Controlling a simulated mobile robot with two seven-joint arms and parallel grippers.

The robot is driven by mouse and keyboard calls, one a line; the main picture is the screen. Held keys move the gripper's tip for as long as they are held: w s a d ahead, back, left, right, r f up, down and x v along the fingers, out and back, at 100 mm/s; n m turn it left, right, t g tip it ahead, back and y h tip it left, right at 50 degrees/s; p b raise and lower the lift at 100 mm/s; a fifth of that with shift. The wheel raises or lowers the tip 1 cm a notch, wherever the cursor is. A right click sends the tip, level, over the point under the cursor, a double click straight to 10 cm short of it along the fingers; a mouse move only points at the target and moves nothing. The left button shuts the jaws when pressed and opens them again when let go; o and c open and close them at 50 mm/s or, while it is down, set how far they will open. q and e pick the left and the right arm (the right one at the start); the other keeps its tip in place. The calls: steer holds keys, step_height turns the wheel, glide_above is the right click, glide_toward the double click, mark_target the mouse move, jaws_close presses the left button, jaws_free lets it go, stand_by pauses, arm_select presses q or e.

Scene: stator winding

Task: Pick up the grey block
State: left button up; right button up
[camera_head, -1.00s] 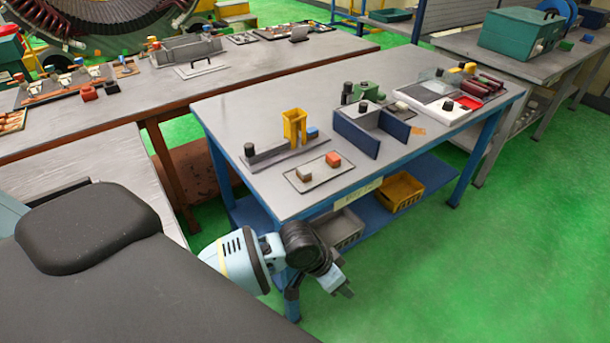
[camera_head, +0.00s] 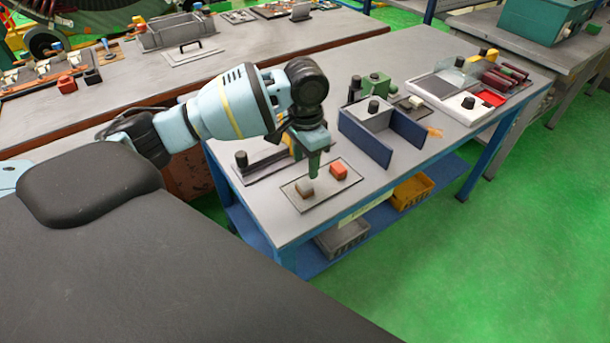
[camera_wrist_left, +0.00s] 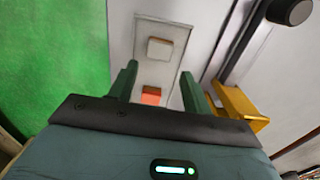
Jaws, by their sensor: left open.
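The grey block (camera_head: 304,188), pale grey-beige, lies on a thin light plate (camera_head: 318,199) near the front left of the blue-legged table. In the left wrist view the block (camera_wrist_left: 159,48) lies on the plate beyond my fingertips. My left gripper (camera_head: 314,176) points down above the plate, close to the block. It is open, with its two green fingers (camera_wrist_left: 157,78) apart and nothing seen between them at their tips. I cannot tell the exact height above the block. My right gripper is in neither view.
A red-orange block (camera_head: 338,170) lies on the same plate, right of the grey block. A yellow holder (camera_wrist_left: 240,105) stands beside my gripper, mostly hidden by the arm in the head view. A blue-walled bin (camera_head: 402,140) stands further right.

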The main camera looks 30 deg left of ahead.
mark_target(304, 184)
arm_select(q)
steer(key=shift+s+f, duration=0.15)
steer(key=shift+s, duration=0.05)
steer(key=shift+d+f, duration=0.1)
steer(key=shift+f, duration=3.6)
steer(key=c, duration=0.8)
